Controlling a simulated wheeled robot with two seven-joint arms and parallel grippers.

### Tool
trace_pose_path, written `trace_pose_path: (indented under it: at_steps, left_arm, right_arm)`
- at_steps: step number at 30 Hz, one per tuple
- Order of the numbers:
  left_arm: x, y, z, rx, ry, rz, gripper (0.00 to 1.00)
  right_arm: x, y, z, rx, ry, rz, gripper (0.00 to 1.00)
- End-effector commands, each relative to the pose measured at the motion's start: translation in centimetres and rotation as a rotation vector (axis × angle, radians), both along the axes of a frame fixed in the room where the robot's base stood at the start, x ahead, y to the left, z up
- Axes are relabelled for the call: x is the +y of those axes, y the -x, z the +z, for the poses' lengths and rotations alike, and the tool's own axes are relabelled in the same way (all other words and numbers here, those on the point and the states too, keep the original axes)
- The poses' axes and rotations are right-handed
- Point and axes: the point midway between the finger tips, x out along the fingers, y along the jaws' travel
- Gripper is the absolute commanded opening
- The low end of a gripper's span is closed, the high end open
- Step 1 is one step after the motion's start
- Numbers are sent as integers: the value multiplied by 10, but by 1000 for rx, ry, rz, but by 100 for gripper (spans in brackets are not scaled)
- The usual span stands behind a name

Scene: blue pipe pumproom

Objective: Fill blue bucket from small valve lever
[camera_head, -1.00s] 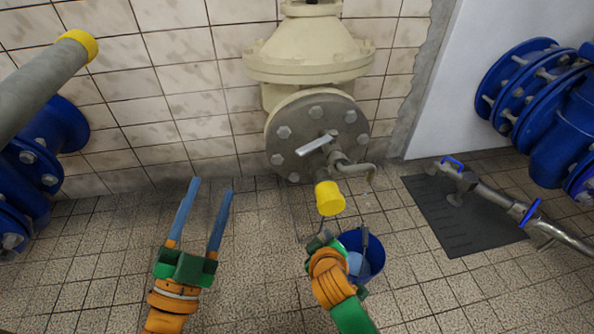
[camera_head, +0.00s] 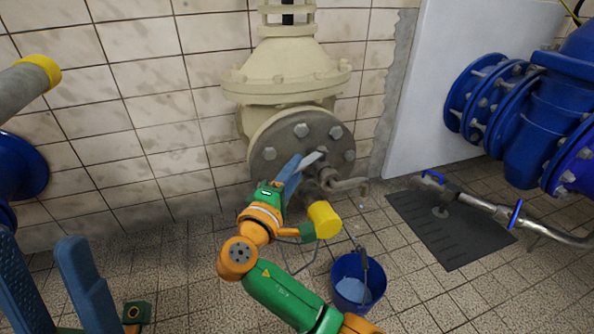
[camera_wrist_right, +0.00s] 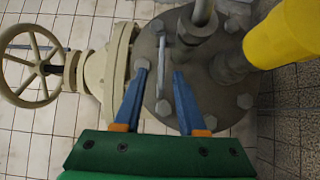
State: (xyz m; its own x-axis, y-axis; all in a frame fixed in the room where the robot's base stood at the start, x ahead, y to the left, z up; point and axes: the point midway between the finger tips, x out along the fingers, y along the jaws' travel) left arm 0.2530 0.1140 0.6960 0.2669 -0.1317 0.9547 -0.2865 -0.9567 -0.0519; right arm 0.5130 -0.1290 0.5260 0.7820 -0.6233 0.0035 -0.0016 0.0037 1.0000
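The small valve lever (camera_head: 312,159) is a light metal handle in front of the grey bolted flange (camera_head: 275,153). In the right wrist view the lever (camera_wrist_right: 162,53) lies just ahead of the gap between my fingertips. My right gripper (camera_head: 294,170) is open, its blue fingers (camera_wrist_right: 160,72) apart, with nothing seen between them. Contact with the lever cannot be told. The blue bucket (camera_head: 345,268) stands upright on the floor below the bent spout (camera_head: 347,186), with pale blue inside and a grey handle-like piece. My left gripper (camera_head: 45,255) is open and empty at lower left.
A yellow-capped pipe end (camera_head: 325,219) sits close to my right forearm, and looms at upper right in the wrist view (camera_wrist_right: 285,35). A cream handwheel (camera_wrist_right: 30,65) is at left there. A pipe with blue levers (camera_head: 480,204) and blue flanged pipes (camera_head: 530,110) stand right.

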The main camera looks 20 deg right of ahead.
Motion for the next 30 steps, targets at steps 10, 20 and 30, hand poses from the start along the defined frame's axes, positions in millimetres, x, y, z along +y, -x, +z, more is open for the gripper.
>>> trace_pose_path:
  at_steps: [10, 20, 30]
  left_arm:
    - [2, 2, -4, -42, 14, -4, 55]
    - [2, 2, -4, -40, 13, -4, 55]
    - [1, 2, -4, -38, 12, -4, 55]
  right_arm:
    - [-16, -20, -1, 2, -3, 1, 40]
    - [-16, -20, -1, 3, -3, 1, 0]
    - [-16, -20, -2, 3, -3, 1, 0]
